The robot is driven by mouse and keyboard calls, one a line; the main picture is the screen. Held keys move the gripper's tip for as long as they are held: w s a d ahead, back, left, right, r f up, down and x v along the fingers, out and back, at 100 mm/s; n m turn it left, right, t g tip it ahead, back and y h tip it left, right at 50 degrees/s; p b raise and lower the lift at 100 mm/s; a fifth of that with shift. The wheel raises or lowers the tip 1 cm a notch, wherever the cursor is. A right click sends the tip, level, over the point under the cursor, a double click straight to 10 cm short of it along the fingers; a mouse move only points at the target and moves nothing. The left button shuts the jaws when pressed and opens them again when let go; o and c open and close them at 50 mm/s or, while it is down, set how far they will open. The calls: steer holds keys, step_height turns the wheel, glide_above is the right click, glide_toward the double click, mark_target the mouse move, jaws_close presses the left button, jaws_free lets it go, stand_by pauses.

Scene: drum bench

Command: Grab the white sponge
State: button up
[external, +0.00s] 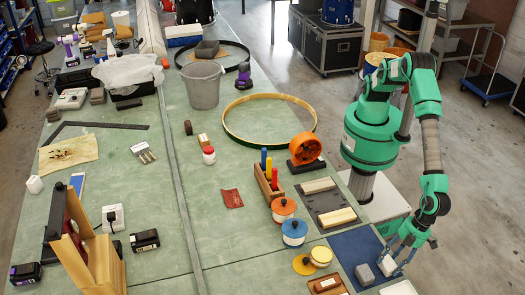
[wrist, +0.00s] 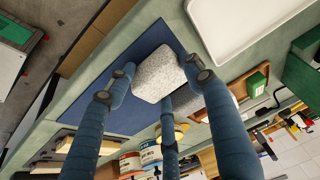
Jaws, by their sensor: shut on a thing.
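The white sponge (wrist: 157,74), a pale speckled block, is between the fingers of my gripper (wrist: 155,88) in the wrist view. In the external view the white sponge (external: 387,265) shows at the fingertips of my gripper (external: 394,262), over the right part of the blue mat. The gripper is shut on it. One finger lies to its left, one to its right, and a third below it in the wrist view. Whether the sponge touches the mat is unclear.
A grey block (external: 365,275) lies on the blue mat (external: 352,246), left of the sponge. A white tray (external: 400,289) stands close by at the bench's near edge. Pots with orange (external: 283,208) and blue (external: 294,230) lids and a board with wooden blocks (external: 328,212) stand further back.

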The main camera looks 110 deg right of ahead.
mark_target(391, 262)
steer(key=shift+c, duration=0.2)
step_height(391, 262, up, 10)
steer(key=p, duration=0.2)
stand_by(0.4)
